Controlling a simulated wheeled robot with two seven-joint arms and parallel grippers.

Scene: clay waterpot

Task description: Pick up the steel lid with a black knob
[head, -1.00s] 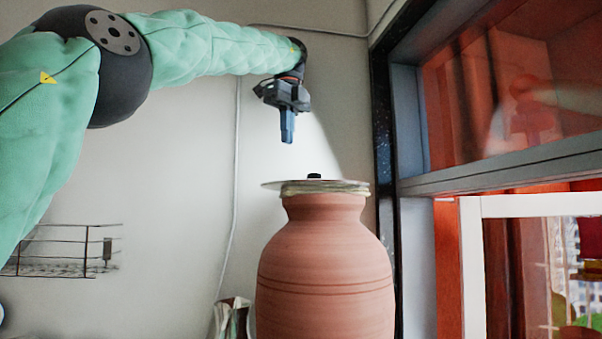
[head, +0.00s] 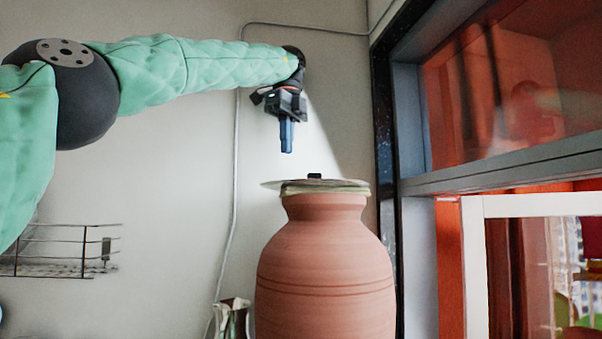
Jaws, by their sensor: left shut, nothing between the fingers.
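The steel lid (head: 272,184) lies flat on the mouth of a large terracotta clay waterpot (head: 325,265), with a pale rim band under it. Its black knob (head: 314,176) stands up at the middle. My left gripper (head: 287,151) points straight down with its blue fingers shut and empty. It hangs above the lid and a little left of the knob, apart from both. My right gripper is not in view.
A dark window frame (head: 386,180) stands close on the right of the pot. A wire rack (head: 60,252) is on the wall at lower left. A small patterned object (head: 232,318) stands left of the pot. The wall behind is mostly bare.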

